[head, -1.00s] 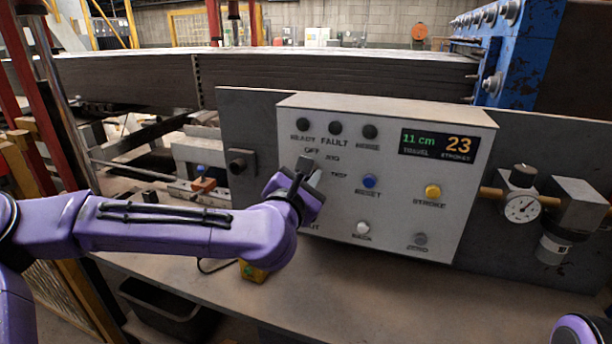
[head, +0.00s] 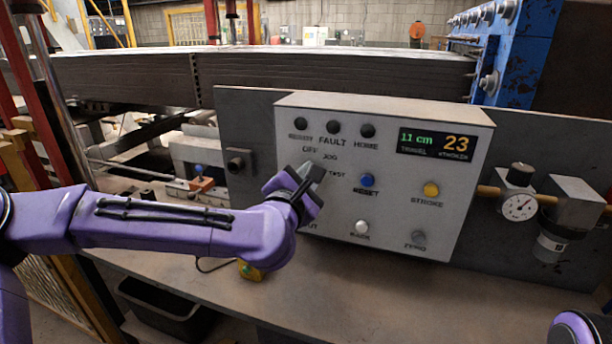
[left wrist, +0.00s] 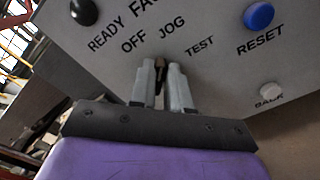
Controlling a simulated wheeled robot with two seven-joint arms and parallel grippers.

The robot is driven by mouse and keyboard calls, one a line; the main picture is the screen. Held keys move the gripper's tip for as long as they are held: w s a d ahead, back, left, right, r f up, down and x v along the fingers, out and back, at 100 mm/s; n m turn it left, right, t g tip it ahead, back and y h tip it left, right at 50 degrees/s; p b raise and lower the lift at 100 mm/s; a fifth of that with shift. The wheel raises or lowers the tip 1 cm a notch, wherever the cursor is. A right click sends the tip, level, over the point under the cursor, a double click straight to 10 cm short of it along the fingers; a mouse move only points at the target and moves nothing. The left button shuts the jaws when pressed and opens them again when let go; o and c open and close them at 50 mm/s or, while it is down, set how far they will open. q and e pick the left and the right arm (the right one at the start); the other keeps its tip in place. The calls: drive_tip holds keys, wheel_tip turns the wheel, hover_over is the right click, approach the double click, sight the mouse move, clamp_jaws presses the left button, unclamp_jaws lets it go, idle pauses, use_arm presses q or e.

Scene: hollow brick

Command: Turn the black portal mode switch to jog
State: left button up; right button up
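The black mode switch (left wrist: 160,72) shows in the left wrist view as a narrow dark knob on the grey control panel (head: 330,225), below the OFF and JOG labels and left of TEST. My left gripper (left wrist: 162,68) has one finger on each side of the knob, close against it, and looks shut on it. The knob's upper end points up between OFF and JOG; its exact setting is hard to tell. In the head view, my left gripper (head: 308,178) hides the knob. My right gripper is out of view; only a purple part of my right arm shows at bottom right.
The panel also carries a blue RESET button (head: 367,180), a yellow STROKE button (head: 431,189), a white BACK button (head: 362,227) and a display (head: 437,144). A pressure gauge (head: 520,207) is on the right. The bench (head: 390,295) in front is mostly clear.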

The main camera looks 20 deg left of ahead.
use_arm(q)
drive_tip(key=shift+o, duration=1.2)
drive_tip(key=s+b, duration=0.3)
drive_tip(key=s, duration=0.7)
drive_tip(key=shift+s+a, duration=0.2)
drive_tip(key=shift+s, duration=0.1)
